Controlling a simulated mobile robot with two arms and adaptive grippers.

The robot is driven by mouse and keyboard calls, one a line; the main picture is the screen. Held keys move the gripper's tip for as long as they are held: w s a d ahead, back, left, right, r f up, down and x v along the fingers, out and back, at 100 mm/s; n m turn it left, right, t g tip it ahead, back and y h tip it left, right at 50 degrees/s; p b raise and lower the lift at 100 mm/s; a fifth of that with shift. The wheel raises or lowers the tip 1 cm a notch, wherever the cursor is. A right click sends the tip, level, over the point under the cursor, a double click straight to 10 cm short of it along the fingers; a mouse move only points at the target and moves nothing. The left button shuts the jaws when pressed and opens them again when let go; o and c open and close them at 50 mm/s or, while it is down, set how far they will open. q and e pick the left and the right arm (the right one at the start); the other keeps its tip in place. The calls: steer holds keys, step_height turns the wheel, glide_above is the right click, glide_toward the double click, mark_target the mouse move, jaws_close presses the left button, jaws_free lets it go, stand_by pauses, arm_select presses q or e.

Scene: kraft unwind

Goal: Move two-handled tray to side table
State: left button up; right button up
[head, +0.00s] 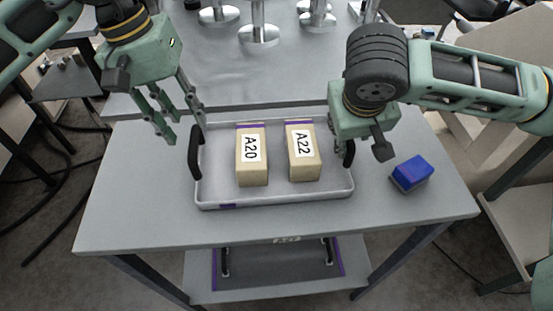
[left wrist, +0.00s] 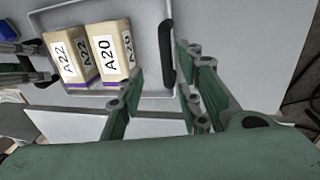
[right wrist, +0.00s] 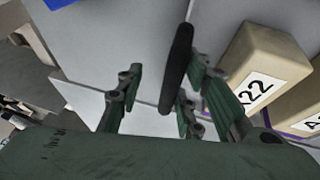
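The light grey two-handled tray (head: 275,198) lies flat on a grey table (head: 130,215). It holds two tan boxes, A20 (head: 253,172) and A22 (head: 303,166). My left gripper (head: 186,132) is open above the tray's black left handle (head: 196,162). In the left wrist view that handle (left wrist: 167,55) lies beyond the spread fingers, with no grip visible. My right gripper (head: 343,148) is at the right handle (head: 349,154), its fingers partly hidden. In the right wrist view this handle (right wrist: 178,70) shows between spread fingers. I cannot tell which surface is the side table.
A blue box (head: 412,173) sits on the table right of the tray. A lower shelf (head: 270,290) under the table holds another dark tray (head: 290,263). Another grey surface (head: 215,65) with metal stands is behind. A beige surface (head: 525,190) is at the right.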

steer(key=shift+r, duration=0.2)
arm_select(q)
steer(key=r, duration=0.5)
steer(key=shift+s+a, duration=0.1)
steer(key=shift+a, duration=0.25)
arm_select(e)
steer(key=v, duration=1.1)
steer(key=shift+s+r, duration=0.2)
steer(key=shift+r, duration=0.1)
